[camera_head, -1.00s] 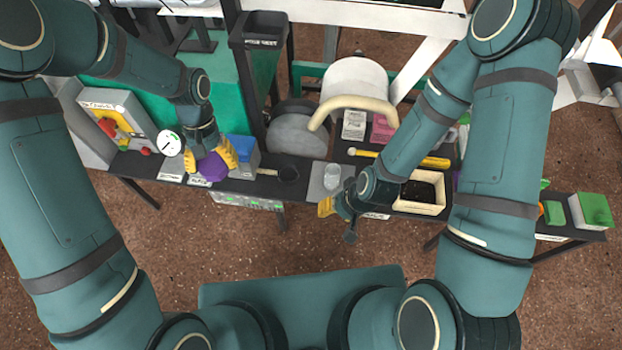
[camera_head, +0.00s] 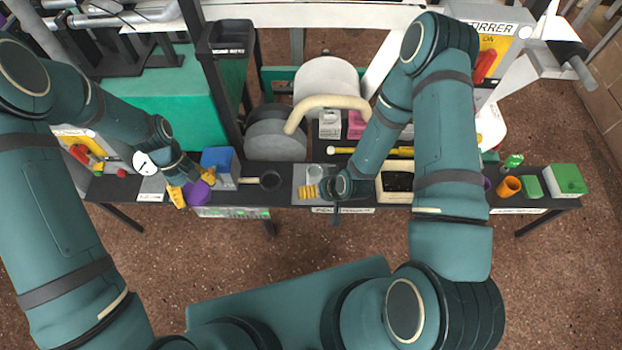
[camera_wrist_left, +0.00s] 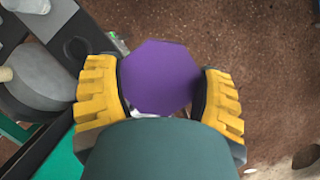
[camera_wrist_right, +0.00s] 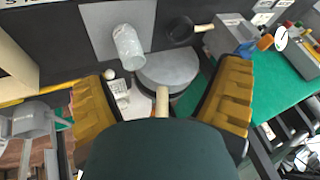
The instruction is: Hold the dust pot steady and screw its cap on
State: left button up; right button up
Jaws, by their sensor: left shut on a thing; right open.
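My left gripper (camera_head: 190,190) is shut on a purple eight-sided piece (camera_wrist_left: 158,78), which fills the space between its yellow fingers in the left wrist view. It is held near the table's front edge, by the blue box (camera_head: 219,165). I cannot tell whether this piece is the cap. A clear jar (camera_wrist_right: 127,45), possibly the dust pot, stands on a grey pad (camera_wrist_right: 98,22); it also shows in the head view (camera_head: 314,173). My right gripper (camera_wrist_right: 160,98) is open and empty, with its fingers near the jar but apart from it.
A black pan (camera_head: 268,181) lies between the blue box and the jar. A cream tray (camera_head: 388,188) with dark contents is right of my right gripper. A yellow rod (camera_head: 400,151) and a grey drum (camera_head: 272,140) are behind. An orange cup (camera_head: 508,187) stands far right.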

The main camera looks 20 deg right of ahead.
jog(key=w+d+f+n+t, duration=0.2)
jog(key=w+d+f+t, duration=0.15)
jog(key=f, duration=0.25)
jog(key=n+t+y, duration=0.1)
jog(key=n+t, duration=0.2)
jog(key=t, duration=0.1)
send_near(319, 179)
jog(key=w, duration=0.2)
pick_arm(q)
jog(key=a+f+n+t, duration=0.1)
jog(key=a+f+n, duration=0.2)
jog(key=f+n, duration=0.2)
jog(key=s+a+f+n+t+h, duration=0.1)
jog(key=a+f+n, duration=0.2)
jog(key=f, duration=0.7)
jog(key=s+a+f+n+t, duration=0.1)
jog(key=a+f+n, duration=0.2)
jog(key=f+n, duration=0.4)
jog(key=shift+a+f+t+h, duration=0.15)
jog(key=shift+a+t+h, duration=0.15)
jog(key=shift+t, duration=0.1)
pick_arm(e)
jog(key=shift+s+a+f, duration=0.1)
jog(key=shift+s+f, duration=0.1)
